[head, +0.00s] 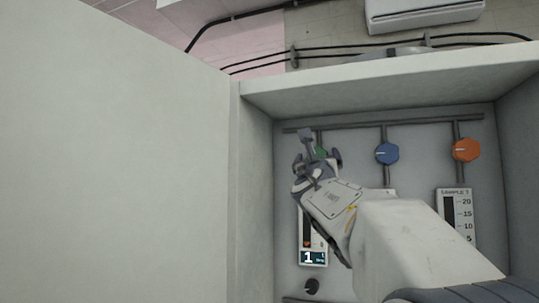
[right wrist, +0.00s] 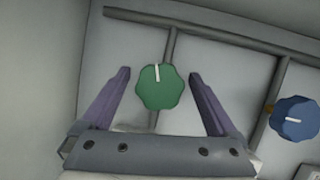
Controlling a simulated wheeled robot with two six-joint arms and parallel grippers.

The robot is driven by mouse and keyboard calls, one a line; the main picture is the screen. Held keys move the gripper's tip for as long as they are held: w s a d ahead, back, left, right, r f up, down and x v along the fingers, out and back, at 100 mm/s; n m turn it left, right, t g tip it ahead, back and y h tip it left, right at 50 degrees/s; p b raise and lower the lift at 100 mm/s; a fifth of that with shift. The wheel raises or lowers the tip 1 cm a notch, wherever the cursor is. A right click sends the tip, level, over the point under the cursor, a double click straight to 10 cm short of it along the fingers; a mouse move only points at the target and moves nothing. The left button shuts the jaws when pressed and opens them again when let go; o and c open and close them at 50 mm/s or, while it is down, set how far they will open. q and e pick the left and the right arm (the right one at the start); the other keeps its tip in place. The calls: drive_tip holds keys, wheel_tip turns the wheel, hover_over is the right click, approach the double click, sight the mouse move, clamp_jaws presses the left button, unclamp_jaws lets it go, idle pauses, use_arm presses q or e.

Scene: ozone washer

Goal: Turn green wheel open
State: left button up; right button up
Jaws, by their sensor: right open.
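The green wheel (right wrist: 159,88) is a scalloped knob with a white pointer mark, mounted on a pipe on the cabinet's back panel. Its pointer stands nearly upright in the right wrist view. In the head view only a small part of the green wheel (head: 321,152) shows behind my gripper. My right gripper (right wrist: 160,80) is open, with one finger on each side of the wheel and a gap on both sides. It also shows in the head view (head: 319,160) at the panel's upper left. How far the fingertips are from the panel is unclear. My left gripper is out of view.
A blue wheel (head: 387,153) and an orange wheel (head: 465,150) sit to the right on the same panel. A scale gauge (head: 455,213) hangs below the orange one. The cabinet's left wall (head: 255,180) and top (head: 370,82) enclose the space. A large pale panel (head: 115,160) fills the left.

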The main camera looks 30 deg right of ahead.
drive_tip(key=c, duration=1.3)
drive_tip(key=shift+c, duration=0.2)
